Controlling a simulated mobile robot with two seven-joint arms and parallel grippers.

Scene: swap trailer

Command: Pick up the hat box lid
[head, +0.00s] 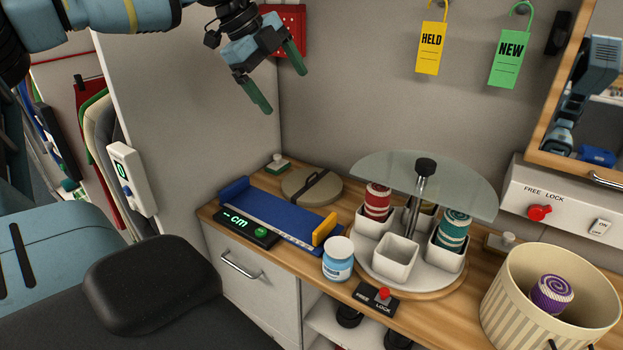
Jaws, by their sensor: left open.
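The hat box lid (297,192), a flat round tan disc with a dark strap across it, lies on the wooden counter near the back wall, behind the blue measuring tray. The open hat box (507,318), round with cream and tan stripes, stands at the right end of the counter with a purple patterned roll (552,294) inside. My left gripper (284,90) is open and empty, its two green fingers apart, in the air by the wall, above and a little left of the lid. My right gripper is not in view.
A blue measuring tray (275,212) lies in front of the lid. A turntable with white cups (396,256) and a glass half-disc (378,172) stands to its right. A blue-labelled jar (338,262) stands between.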

